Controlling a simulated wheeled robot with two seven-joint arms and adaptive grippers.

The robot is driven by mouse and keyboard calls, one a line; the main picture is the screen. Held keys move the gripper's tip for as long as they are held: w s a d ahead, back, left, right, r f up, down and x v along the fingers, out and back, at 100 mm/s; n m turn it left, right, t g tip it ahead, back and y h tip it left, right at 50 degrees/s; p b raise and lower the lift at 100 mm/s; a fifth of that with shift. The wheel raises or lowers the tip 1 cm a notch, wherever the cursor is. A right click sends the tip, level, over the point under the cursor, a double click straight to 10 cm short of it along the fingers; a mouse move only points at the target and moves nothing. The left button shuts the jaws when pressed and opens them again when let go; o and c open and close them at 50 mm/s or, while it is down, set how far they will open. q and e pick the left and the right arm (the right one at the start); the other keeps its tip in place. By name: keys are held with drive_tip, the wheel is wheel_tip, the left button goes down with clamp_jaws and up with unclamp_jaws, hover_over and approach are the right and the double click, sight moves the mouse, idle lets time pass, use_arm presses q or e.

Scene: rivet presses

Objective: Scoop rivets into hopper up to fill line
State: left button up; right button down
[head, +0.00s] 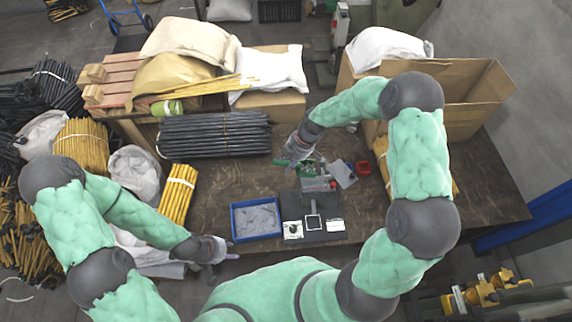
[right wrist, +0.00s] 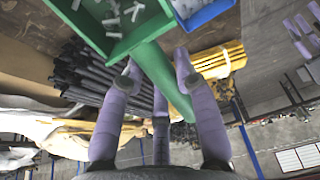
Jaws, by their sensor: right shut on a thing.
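My right gripper (head: 292,161) is over the middle of the table. In the right wrist view its purple fingers (right wrist: 160,85) are shut around the handle of a green scoop (right wrist: 142,52). Several pale grey rivets (right wrist: 113,20) lie in the scoop's tray. In the head view the scoop (head: 306,168) is small and partly hidden by the gripper. A blue tray (head: 233,222) of grey rivets stands at the table's front. My left gripper (head: 229,256) is low at the front edge, left of the tray; its opening is unclear. I cannot make out the hopper or its fill line.
A black plate (head: 325,232) with small parts lies right of the tray. A grey flat piece (head: 345,174) and a red object (head: 363,167) lie behind it. Black rods (head: 215,135), yellow rods (head: 177,195) and a cardboard box (head: 460,115) stand around.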

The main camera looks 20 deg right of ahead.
drive_tip(key=shift+s+d+r+t+y+b, duration=0.1)
drive_tip(key=shift+d+r+t+y+b, duration=0.4)
drive_tip(key=shift+b, duration=0.95)
drive_tip(key=d+y+b, duration=0.1)
drive_tip(key=b, duration=0.2)
drive_tip(key=d+r+y+b, duration=0.1)
drive_tip(key=y+b, duration=0.1)
drive_tip(key=b, duration=0.2)
drive_tip(key=d+r+y+b, duration=0.1)
drive_tip(key=b, duration=0.2)
drive_tip(key=shift+s+d+y+b, duration=0.25)
drive_tip(key=shift+s+y+b, duration=0.05)
drive_tip(key=shift+s, duration=0.1)
drive_tip(key=shift+s+d+r+t+y+b, duration=0.1)
drive_tip(key=shift+d+r+t+y+b, duration=0.25)
drive_tip(key=shift+b, duration=0.65)
drive_tip(key=shift+s+d+r+y+b, duration=0.1)
drive_tip(key=shift+d+r+y+b, duration=0.3)
drive_tip(key=shift+y+b, duration=0.25)
